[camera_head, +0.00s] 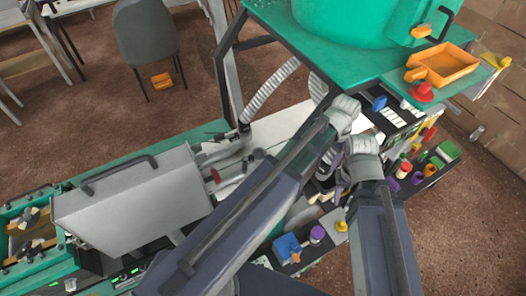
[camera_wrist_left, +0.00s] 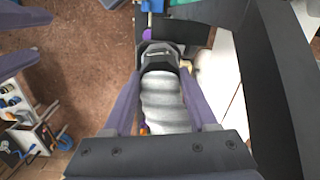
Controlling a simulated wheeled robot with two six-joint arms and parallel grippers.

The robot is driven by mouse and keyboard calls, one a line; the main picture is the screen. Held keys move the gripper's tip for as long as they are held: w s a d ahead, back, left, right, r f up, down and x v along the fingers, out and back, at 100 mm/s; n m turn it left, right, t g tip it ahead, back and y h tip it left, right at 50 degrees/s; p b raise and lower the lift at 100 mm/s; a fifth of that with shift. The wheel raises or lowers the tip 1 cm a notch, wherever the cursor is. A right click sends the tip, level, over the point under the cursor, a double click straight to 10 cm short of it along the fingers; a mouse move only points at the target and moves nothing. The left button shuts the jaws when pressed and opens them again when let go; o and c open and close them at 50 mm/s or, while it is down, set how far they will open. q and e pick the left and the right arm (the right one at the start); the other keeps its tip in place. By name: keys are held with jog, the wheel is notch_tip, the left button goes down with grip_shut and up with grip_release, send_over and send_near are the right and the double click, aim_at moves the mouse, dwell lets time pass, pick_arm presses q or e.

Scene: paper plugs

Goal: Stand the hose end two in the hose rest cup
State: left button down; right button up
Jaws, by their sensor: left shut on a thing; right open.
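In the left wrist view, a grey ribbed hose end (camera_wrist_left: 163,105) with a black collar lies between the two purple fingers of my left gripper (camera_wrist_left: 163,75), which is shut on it. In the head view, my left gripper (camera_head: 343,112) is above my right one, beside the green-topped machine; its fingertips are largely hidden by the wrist. Grey ribbed hose (camera_head: 270,88) arches at the machine's left side. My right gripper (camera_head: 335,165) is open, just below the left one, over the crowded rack. I cannot pick out the hose rest cup in either view.
The green machine (camera_head: 370,62) and an orange tray (camera_head: 442,66) stand at the upper right. A grey metal box (camera_head: 130,205) sits at the left. Small coloured parts, including a blue block (camera_head: 287,248), crowd the rack. A chair (camera_head: 146,42) stands on open brown floor behind.

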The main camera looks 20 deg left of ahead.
pick_arm(q)
jog(key=w+d, duration=0.2)
jog(key=w, duration=0.1)
jog(key=shift+d, duration=0.1)
pick_arm(e)
jog(key=shift+w+d, duration=0.15)
jog(key=shift+d, duration=0.6)
pick_arm(q)
jog(key=shift+f+b, duration=0.4)
pick_arm(e)
jog(key=shift+f, duration=0.4)
pick_arm(q)
jog(key=shift+f+b, duration=2.85)
pick_arm(e)
jog(key=shift+f, duration=2.85)
pick_arm(q)
jog(key=shift+f, duration=0.15)
pick_arm(e)
jog(key=shift+f, duration=0.15)
pick_arm(q)
jog(key=shift+c, duration=0.6)
grip_release()
notch_tip(320, 180, up, 4)
jog(key=p, duration=0.3)
jog(key=shift+s+p, duration=0.1)
jog(key=shift+p, duration=0.3)
pick_arm(e)
notch_tip(320, 180, up, 4)
jog(key=shift+r, duration=0.1)
